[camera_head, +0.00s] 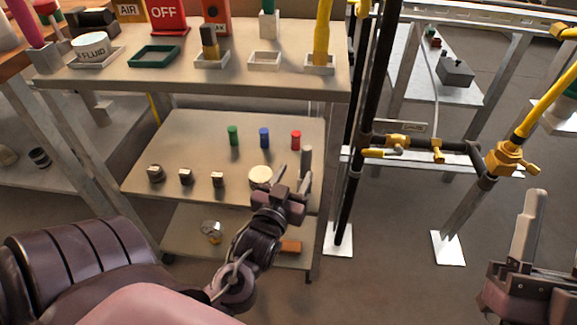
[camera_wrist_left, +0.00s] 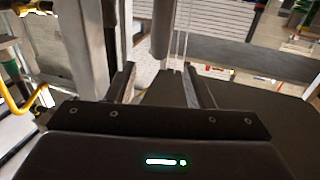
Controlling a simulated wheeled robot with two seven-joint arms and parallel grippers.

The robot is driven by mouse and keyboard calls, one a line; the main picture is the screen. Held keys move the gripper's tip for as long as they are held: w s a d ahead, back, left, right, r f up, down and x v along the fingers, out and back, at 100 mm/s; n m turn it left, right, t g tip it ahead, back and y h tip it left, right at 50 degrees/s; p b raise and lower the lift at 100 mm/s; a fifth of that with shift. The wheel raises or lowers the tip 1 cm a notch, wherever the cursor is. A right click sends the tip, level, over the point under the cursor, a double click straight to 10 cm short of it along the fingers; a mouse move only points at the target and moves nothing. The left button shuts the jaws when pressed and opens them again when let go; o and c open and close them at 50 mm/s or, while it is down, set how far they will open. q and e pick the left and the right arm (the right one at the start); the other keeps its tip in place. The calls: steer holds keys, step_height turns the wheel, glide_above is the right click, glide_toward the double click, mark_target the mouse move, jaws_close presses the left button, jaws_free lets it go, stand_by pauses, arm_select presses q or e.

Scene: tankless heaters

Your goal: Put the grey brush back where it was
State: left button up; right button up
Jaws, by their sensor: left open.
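A grey upright cylinder (camera_head: 306,159) stands at the right end of the cart's middle shelf. It looks like the grey brush, but its bristles cannot be made out. A grey cylinder also shows beyond the fingers in the left wrist view (camera_wrist_left: 162,32). My left gripper (camera_head: 292,182) is open at the shelf's right end, close to the cylinder. In the head view the fingers overlap its lower part; contact cannot be told. An empty white square tray (camera_head: 264,66) is on the top shelf. My right gripper (camera_head: 525,230) is at the right edge, partly cut off.
The middle shelf (camera_head: 150,140) holds green, blue and red cylinders, several small dark-and-light pieces and a round cream disc (camera_head: 260,177). On top are a green tray (camera_head: 154,64), signs and other trays holding tools. Black and yellow pipes (camera_head: 355,150) stand right of the cart.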

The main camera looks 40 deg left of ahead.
arm_select(q)
steer(key=shift+v, duration=1.45)
arm_select(e)
steer(key=shift+w+a+f+g+h, duration=0.15)
steer(key=shift+w+f+g, duration=0.2)
steer(key=shift+f, duration=0.25)
steer(key=shift+w+a+f+g+h, duration=0.2)
steer(key=shift+w+f+g, duration=0.2)
steer(key=shift+f, duration=0.25)
steer(key=shift+w+a+f+g+h, duration=0.15)
steer(key=shift+w+f+g, duration=0.2)
steer(key=shift+f, duration=0.25)
steer(key=shift+s, duration=0.1)
